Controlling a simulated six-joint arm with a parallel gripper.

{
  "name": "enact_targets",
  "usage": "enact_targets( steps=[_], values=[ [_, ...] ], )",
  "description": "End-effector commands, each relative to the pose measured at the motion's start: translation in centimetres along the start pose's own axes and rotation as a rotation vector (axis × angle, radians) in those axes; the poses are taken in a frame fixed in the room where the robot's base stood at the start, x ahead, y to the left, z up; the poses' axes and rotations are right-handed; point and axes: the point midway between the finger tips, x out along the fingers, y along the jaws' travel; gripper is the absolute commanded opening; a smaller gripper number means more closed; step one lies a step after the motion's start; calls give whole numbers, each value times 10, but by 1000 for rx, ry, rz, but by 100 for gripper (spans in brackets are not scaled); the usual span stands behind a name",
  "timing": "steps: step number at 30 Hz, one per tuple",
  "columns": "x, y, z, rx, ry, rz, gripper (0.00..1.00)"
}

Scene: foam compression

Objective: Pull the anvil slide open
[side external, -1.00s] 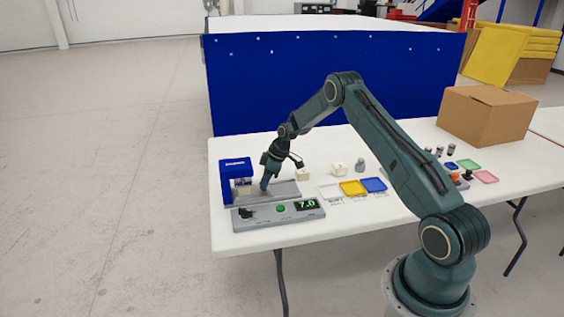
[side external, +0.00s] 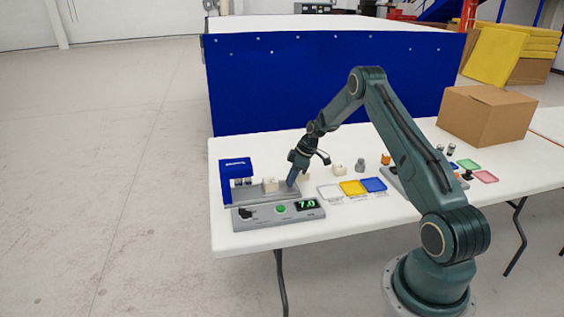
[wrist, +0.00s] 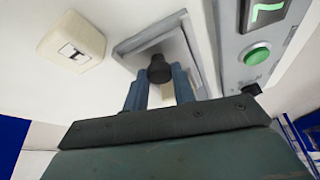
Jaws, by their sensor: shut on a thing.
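The blue press (side external: 235,170) stands at the left end of its grey base, in the side view. A pale foam block (side external: 270,184) sits on the slide, to the right of and clear of the press. My gripper (side external: 291,184) is at the right end of the base, pointing down, to the right of that block. In the wrist view the gripper (wrist: 160,90) has its blue fingers on either side of the dark slide knob (wrist: 159,68) and is shut on it.
A control panel with a green button (side external: 280,209) and a display (side external: 307,204) lies in front of the base. A marked pale block (wrist: 72,42) is on the table nearby. White, yellow (side external: 353,188) and blue trays lie to the right. A cardboard box (side external: 485,115) stands far right.

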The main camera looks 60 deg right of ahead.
Motion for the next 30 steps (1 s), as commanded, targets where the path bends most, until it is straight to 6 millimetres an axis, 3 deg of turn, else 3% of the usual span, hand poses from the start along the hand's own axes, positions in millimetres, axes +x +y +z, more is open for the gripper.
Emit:
enact_targets(
  steps=[1, 4, 20, 30],
  values=[
    [0, 0, -1, -1, 1, 1, 28],
    [0, 0, -1, -1, 1, 1, 48],
    [-9, 0, -1, 0, 1, 1, 48],
    [-53, 0, -1, 0, 2, 3, 48]
  ],
)
